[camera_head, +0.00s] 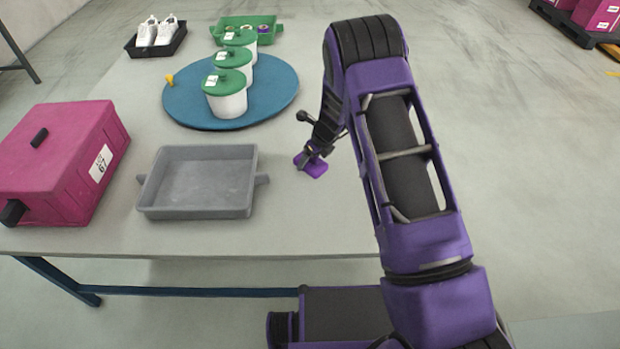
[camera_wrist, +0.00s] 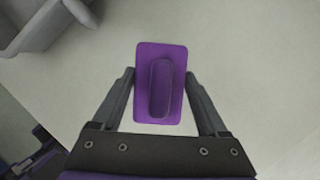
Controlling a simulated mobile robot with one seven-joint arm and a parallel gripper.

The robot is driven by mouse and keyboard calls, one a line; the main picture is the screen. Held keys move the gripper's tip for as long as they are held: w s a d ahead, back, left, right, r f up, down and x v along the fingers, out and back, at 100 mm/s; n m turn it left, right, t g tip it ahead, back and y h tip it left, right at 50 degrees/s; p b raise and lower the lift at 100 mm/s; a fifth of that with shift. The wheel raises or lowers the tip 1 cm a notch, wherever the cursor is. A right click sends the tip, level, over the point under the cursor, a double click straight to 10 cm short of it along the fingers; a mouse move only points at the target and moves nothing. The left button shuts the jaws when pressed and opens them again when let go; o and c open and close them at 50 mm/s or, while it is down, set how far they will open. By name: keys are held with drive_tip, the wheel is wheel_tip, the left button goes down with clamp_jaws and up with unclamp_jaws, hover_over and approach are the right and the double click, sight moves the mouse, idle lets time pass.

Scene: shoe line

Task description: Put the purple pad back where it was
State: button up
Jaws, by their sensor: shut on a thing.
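The purple pad (camera_head: 312,166) is a small flat rectangle with a raised grip on top. In the head view it is at my gripper (camera_head: 316,151), over the right part of the table, to the right of the grey tray. The wrist view shows the pad (camera_wrist: 160,108) from above, between the two fingers of my gripper (camera_wrist: 160,78). The gripper is shut on the pad. I cannot tell whether the pad touches the table or hangs just above it.
An empty grey tray (camera_head: 200,205) stands near the table's front edge. A pink case (camera_head: 50,165) is at the left. A blue round board (camera_head: 180,105) bears white tubs with green lids (camera_head: 227,95). Behind are a black tray with white shoes (camera_head: 157,32) and a green tray (camera_head: 268,22). The table (camera_head: 310,225) is clear right of the grey tray.

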sight(318, 161)
drive_tip(key=shift+f+b, duration=0.5)
drive_tip(key=shift+f, duration=2.9)
drive_tip(key=shift+f, duration=0.1)
drive_tip(key=o, duration=1.2)
drive_tip(key=shift+d+r, duration=0.1)
drive_tip(key=shift+r, duration=0.35)
drive_tip(key=p+v, duration=0.2)
drive_tip(key=v, duration=0.9)
drive_tip(key=shift+s+r, duration=0.1)
